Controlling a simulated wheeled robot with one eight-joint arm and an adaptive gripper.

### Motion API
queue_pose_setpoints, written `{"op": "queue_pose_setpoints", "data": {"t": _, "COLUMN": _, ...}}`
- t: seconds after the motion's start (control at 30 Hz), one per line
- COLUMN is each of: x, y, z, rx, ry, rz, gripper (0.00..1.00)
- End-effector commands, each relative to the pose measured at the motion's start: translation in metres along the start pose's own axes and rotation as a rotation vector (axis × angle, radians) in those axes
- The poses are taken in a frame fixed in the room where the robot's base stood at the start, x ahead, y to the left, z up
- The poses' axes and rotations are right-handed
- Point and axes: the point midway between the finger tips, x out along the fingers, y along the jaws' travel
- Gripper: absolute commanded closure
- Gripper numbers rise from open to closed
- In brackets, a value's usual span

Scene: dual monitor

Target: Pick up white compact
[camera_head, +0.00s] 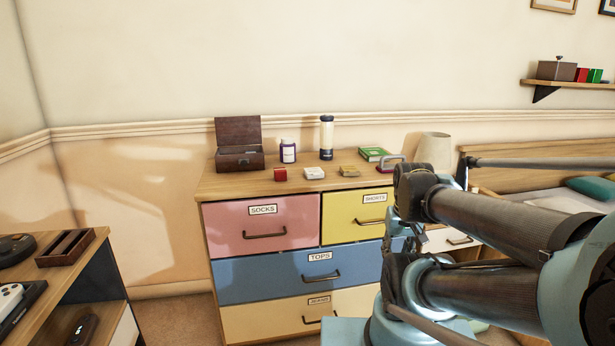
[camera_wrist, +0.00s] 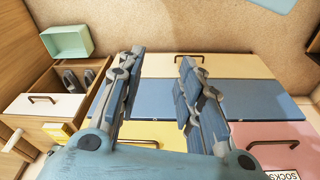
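The white compact (camera_head: 314,173) is a small pale box lying near the front edge of the dresser top (camera_head: 235,185), in the head view. It sits between a small red box and a small yellowish box. My gripper (camera_wrist: 160,75) is open and empty in the wrist view, its two fingers apart in front of the blue and yellow drawer fronts. The compact does not show in the wrist view. In the head view my arm fills the right side, and my gripper's fingers cannot be made out clearly there.
On the dresser stand an open brown wooden box (camera_head: 240,158), a white bottle (camera_head: 288,151), a tall flask (camera_head: 326,138), the red box (camera_head: 280,174), the yellowish box (camera_head: 349,171) and a green book (camera_head: 374,154). A lamp (camera_head: 434,150) is at right, a shelf unit (camera_head: 75,262) at left.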

Motion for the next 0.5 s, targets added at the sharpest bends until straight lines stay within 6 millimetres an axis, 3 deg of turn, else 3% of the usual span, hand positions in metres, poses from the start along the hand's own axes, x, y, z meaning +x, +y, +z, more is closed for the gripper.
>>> {"op": "queue_pose_setpoints", "data": {"t": 0.17, "x": 0.0, "y": 0.0, "z": 0.0, "rx": 0.0, "ry": 0.0, "rz": 0.0, "gripper": 0.64}}
{"op": "queue_pose_setpoints", "data": {"t": 0.3, "x": -0.011, "y": -0.001, "z": 0.003, "rx": -0.005, "ry": 0.015, "rz": -0.001, "gripper": 0.33}}
{"op": "queue_pose_setpoints", "data": {"t": 0.37, "x": -0.017, "y": -0.003, "z": -0.006, "rx": -0.012, "ry": 0.019, "rz": -0.002, "gripper": 0.2}}
{"op": "queue_pose_setpoints", "data": {"t": 0.5, "x": -0.045, "y": -0.015, "z": -0.043, "rx": -0.042, "ry": 0.037, "rz": -0.007, "gripper": 0.2}}
